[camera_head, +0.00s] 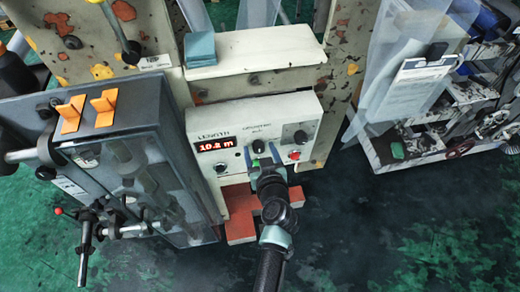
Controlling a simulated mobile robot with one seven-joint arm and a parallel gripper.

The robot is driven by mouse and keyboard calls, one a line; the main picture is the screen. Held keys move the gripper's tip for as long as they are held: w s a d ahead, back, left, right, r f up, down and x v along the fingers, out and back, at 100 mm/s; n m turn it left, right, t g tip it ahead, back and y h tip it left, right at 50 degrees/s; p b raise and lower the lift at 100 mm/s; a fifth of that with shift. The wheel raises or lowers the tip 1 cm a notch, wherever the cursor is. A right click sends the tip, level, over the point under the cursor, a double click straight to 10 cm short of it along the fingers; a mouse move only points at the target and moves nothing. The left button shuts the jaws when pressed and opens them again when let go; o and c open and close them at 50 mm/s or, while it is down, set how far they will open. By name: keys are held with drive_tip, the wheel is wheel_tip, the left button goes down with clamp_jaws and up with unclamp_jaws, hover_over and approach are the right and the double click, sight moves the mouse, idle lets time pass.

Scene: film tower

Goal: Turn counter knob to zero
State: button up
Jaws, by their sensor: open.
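The counter box (238,122) is a pale panel with a lit red readout (216,145) showing about 10.2 m under the word LENGTH. A dark knob (259,145) sits at its middle, below small lettering that seems to read COUNTER. My gripper (262,155) is open in front of the panel, its fingertips just below and either side of this knob. I cannot tell whether they touch it. The knob's lower part and its pointer are hard to make out. My arm comes up from the bottom and hides the panel's lower middle.
A grey machine cabinet (115,160) with orange levers stands close at left. Red-orange blocks (240,228) lie below. Open floor (400,240) is at right.

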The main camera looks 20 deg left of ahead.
clamp_jaws()
idle(0.3)
drive_tip(key=shift+f+b, duration=0.1)
drive_tip(key=shift+b, duration=0.35)
drive_tip(key=shift+w+d+f+m+g+y+b, duration=0.15)
drive_tip(key=shift+m+y+b, duration=0.1)
drive_tip(key=shift+m+b, duration=0.25)
drive_tip(key=shift+s+a+f+m+g+y+b, duration=0.15)
drive_tip(key=shift+m+y+b, duration=0.15)
drive_tip(key=shift+b, duration=0.4)
drive_tip(key=m+y+b, duration=0.1)
drive_tip(key=b, duration=0.1)
drive_tip(key=m+b, duration=0.2)
drive_tip(key=m+g+y+b, duration=0.1)
drive_tip(key=b, duration=0.1)
drive_tip(key=shift+w+d+y+b, duration=0.2)
drive_tip(key=shift+d+y+b, duration=0.1)
drive_tip(key=shift+y, duration=0.05)
drive_tip(key=m+y+b, duration=0.2)
drive_tip(key=m+b, duration=0.2)
drive_tip(key=shift+f+b, duration=0.15)
drive_tip(key=shift+b, duration=0.15)
drive_tip(key=shift+d+m+y+b, duration=0.1)
drive_tip(key=shift+m+y+b, duration=0.9)
drive_tip(key=shift+m, duration=0.9)
